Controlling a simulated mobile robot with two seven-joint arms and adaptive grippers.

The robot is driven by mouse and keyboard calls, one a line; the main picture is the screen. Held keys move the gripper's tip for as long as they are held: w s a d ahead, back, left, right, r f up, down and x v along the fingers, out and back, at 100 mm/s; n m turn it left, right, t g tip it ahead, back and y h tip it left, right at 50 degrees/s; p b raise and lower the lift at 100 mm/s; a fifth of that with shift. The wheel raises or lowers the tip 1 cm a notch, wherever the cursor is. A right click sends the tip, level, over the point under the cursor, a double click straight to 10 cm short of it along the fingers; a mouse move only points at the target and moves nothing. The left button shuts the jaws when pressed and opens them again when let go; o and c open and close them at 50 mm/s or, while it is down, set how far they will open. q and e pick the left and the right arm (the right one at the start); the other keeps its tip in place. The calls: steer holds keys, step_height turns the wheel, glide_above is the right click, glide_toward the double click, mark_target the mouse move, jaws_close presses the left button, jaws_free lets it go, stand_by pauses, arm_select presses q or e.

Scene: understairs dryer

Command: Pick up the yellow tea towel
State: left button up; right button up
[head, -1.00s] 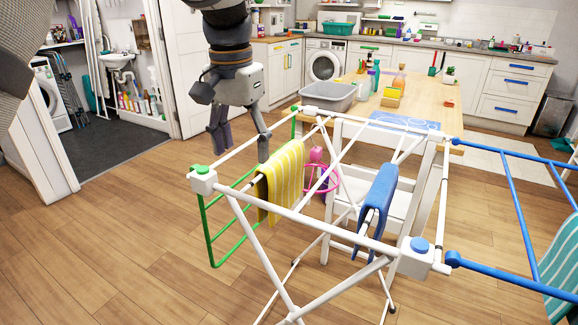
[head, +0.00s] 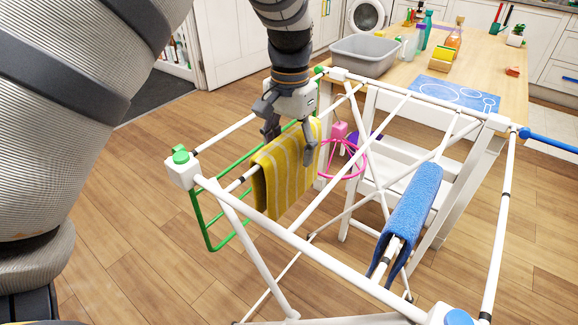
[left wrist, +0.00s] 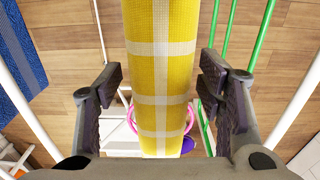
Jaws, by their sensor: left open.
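The yellow tea towel (head: 287,170) with pale stripes hangs folded over a rail of the white drying rack (head: 250,222), near its green corner. In the left wrist view the towel (left wrist: 160,75) runs up the middle, between the fingers. My left gripper (head: 290,146) is open above the towel, with its fingers on either side of the towel's top. In the left wrist view gaps show between the towel and both finger pads of my gripper (left wrist: 162,102). The right gripper is not in view.
A blue towel (head: 411,212) hangs on another rail to the right. Green side rails (head: 212,222) flank the yellow towel. A pink hoop (head: 345,172) shows beyond the rack. A wooden table (head: 500,75) behind holds a grey basin (head: 372,54) and bottles.

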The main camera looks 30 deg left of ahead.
arm_select(q)
step_height(320, 180, down, 2)
steer(key=shift+f, duration=0.1)
steer(key=c, duration=1.3)
steer(key=shift+w+r, duration=0.1)
steer(key=shift+r, duration=0.1)
step_height(320, 180, up, 18)
steer(key=shift+f, duration=0.1)
